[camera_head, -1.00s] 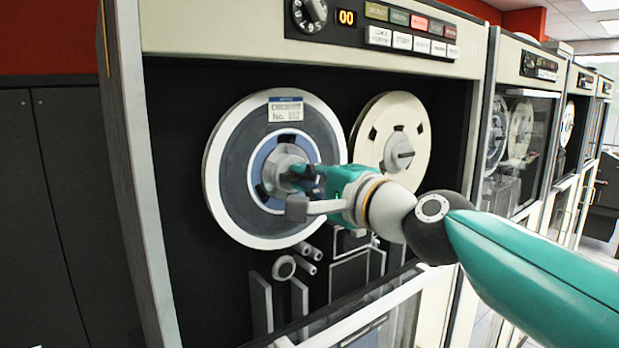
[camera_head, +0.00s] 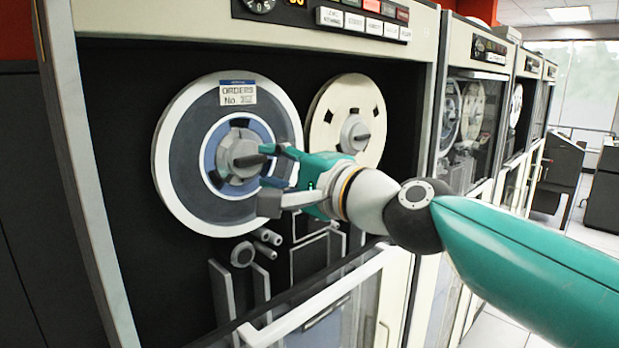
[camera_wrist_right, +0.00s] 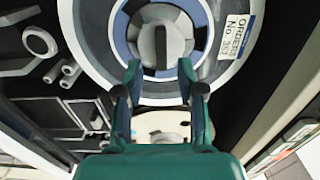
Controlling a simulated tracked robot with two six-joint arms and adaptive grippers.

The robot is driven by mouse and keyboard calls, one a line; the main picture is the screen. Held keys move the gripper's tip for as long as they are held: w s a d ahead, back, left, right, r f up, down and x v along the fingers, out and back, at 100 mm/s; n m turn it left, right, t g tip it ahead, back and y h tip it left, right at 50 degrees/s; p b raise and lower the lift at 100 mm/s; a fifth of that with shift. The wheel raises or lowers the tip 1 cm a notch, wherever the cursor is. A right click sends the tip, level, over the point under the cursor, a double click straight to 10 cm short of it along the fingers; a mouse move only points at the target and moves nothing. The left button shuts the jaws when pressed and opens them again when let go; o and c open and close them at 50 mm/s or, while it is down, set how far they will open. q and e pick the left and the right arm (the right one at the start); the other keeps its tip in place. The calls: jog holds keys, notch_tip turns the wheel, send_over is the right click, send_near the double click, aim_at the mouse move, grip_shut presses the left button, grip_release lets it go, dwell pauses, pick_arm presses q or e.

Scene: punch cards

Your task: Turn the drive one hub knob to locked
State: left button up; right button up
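The drive one hub knob (camera_head: 248,160) is a grey hub with a raised bar handle at the centre of the left tape reel (camera_head: 172,185), which has a white rim and a label. The bar lies about level in the head view; in the wrist view the knob's bar (camera_wrist_right: 160,47) stands upright. My right gripper (camera_head: 270,175) is just in front of the hub. Its two fingers are apart in the wrist view (camera_wrist_right: 160,72), with the bar beyond and between their tips; I see no contact. My left gripper is not in view.
A cream reel (camera_head: 324,135) sits close on the right, behind my right gripper. Below are rollers and guides (camera_head: 242,254) and a slanted glass door with a pale frame (camera_head: 310,300). The cabinet's left wall (camera_head: 90,190) stands beside the reel. More drives line up to the right.

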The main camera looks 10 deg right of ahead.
jog(key=v, duration=0.8)
jog(key=shift+s+d, duration=0.25)
